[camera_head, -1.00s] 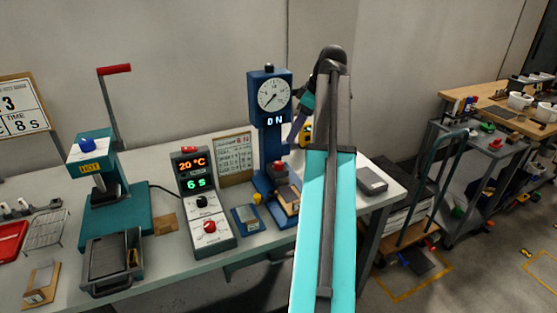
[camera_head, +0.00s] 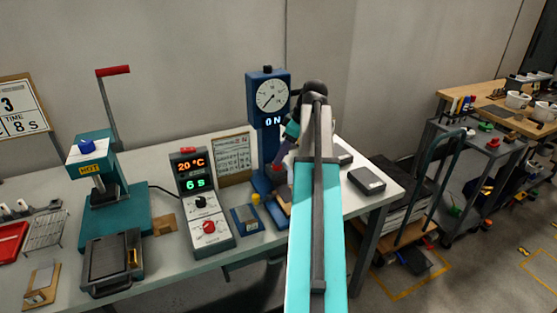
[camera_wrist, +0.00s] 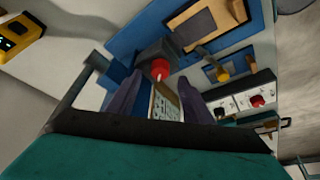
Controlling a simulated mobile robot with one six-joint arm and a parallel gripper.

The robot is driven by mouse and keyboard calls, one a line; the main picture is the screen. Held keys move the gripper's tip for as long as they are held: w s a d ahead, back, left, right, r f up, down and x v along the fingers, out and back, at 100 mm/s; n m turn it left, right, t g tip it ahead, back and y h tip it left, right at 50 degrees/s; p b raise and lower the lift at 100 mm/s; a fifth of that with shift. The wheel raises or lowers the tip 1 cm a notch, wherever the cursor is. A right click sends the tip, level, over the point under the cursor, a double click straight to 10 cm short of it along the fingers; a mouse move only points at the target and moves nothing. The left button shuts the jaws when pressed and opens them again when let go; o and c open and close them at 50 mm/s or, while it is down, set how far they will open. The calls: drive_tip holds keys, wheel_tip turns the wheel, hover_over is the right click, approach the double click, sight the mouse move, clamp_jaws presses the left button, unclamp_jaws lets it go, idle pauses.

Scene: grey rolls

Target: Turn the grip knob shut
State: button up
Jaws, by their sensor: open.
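A red knob (camera_head: 277,169) sits on the lower part of the blue gauge stand (camera_head: 268,138), partly hidden by my gripper. In the wrist view the red knob (camera_wrist: 160,70) sticks out of a dark grey block. My gripper (camera_head: 281,158) is just above and beside the knob in the head view, partly hidden by my arm. In the wrist view my gripper (camera_wrist: 160,84) is open, with its purple fingers apart and the knob showing near the gap between their tips. I see nothing held. Whether a finger touches the knob, I cannot tell.
A yellow knob (camera_head: 255,198) stands by a small blue block (camera_head: 246,218). Left are a control box (camera_head: 203,200) and a teal press (camera_head: 108,190). A chart (camera_head: 232,157) stands behind. A dark grey box (camera_head: 367,180) lies on the right. My arm hides some table.

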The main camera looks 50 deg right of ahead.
drive_tip(key=shift+x, duration=1.8)
drive_tip(key=shift+c, duration=0.5)
drive_tip(key=c, duration=1)
